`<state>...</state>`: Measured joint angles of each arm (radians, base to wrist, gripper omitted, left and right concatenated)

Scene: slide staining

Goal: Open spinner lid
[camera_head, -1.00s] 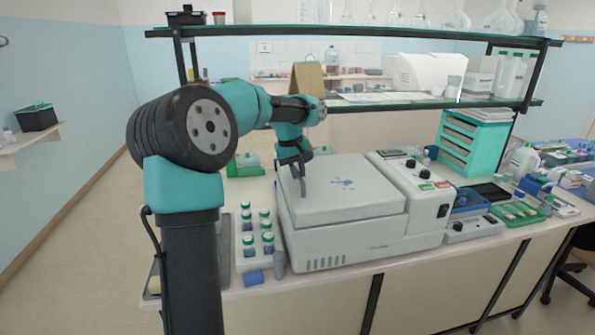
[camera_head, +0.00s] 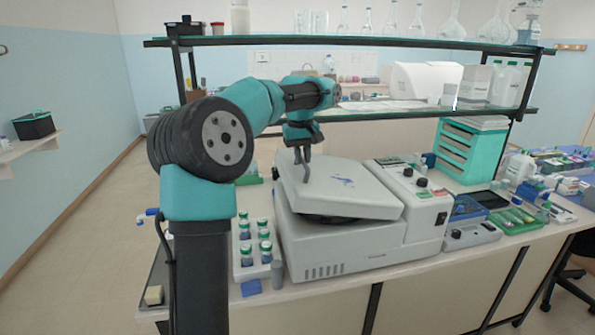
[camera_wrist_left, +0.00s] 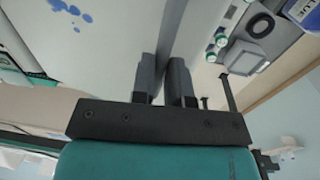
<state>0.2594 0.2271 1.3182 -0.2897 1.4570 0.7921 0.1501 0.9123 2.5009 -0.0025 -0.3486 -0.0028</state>
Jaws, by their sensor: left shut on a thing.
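The spinner is a grey-white box (camera_head: 340,245) on the bench with a flat lid (camera_head: 370,198) that bears a blue mark. The lid is tilted up, and a dark gap shows under its front edge. My left gripper (camera_head: 303,172) is at the lid's left edge, shut on it. In the left wrist view the two dark fingers of the left gripper (camera_wrist_left: 165,78) meet the edge of the pale lid (camera_wrist_left: 110,30). The exact contact is hard to see. My right gripper is not in view.
A control panel with knobs (camera_head: 412,183) adjoins the spinner on the right. A white rack of vials (camera_head: 243,272) stands close on the left. A glass shelf (camera_head: 430,113) spans above and behind. Teal drawers (camera_head: 470,150) stand at the back right.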

